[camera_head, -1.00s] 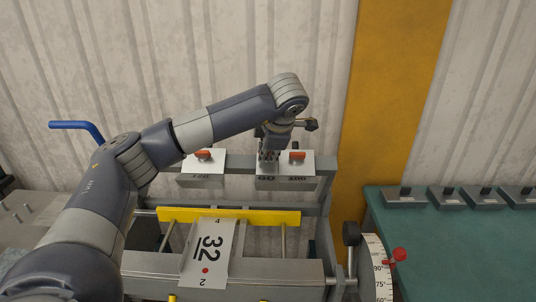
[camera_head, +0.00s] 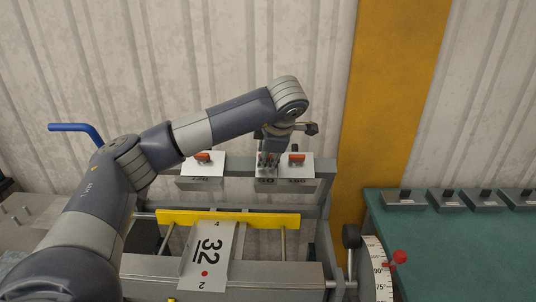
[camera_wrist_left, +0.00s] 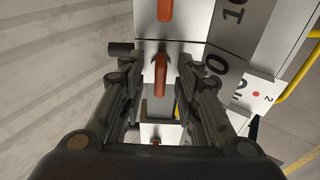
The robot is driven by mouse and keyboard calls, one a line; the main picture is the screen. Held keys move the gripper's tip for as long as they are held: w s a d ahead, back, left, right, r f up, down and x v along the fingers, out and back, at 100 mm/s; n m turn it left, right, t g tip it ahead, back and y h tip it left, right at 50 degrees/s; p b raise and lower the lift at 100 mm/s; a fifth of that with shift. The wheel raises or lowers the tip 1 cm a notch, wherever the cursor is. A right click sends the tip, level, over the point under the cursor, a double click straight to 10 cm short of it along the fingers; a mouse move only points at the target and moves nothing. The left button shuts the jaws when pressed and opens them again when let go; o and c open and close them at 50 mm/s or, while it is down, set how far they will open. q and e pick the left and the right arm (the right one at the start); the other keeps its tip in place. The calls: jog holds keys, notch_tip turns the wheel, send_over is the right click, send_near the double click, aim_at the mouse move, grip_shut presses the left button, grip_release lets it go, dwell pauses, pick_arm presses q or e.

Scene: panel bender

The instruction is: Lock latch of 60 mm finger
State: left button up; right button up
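The 60 mm finger (camera_wrist_left: 196,92) is a light block with a dark label reading 60 in the left wrist view. Its orange latch (camera_wrist_left: 160,69) lies between the fingers of my left gripper (camera_wrist_left: 156,66). The gripper is open, with a visible gap on both sides of the latch. In the head view my left gripper (camera_head: 267,162) points down over the 60 mm finger (camera_head: 266,173) and hides its latch. My right gripper is in neither view.
The 100 finger (camera_head: 306,167) with an orange latch (camera_head: 296,157) stands close on the right. Another finger block (camera_head: 201,170) with an orange latch (camera_head: 203,156) stands left. A yellow bar (camera_head: 230,219) and a plate marked 32 (camera_head: 208,256) lie in front. A green table (camera_head: 460,250) is right.

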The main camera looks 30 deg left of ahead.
pick_arm(q)
jog(key=shift+r, duration=0.15)
jog(key=v, duration=1.1)
jog(key=shift+s+d+r, duration=0.15)
jog(key=shift+d+r, duration=0.1)
jog(key=shift+r, duration=0.05)
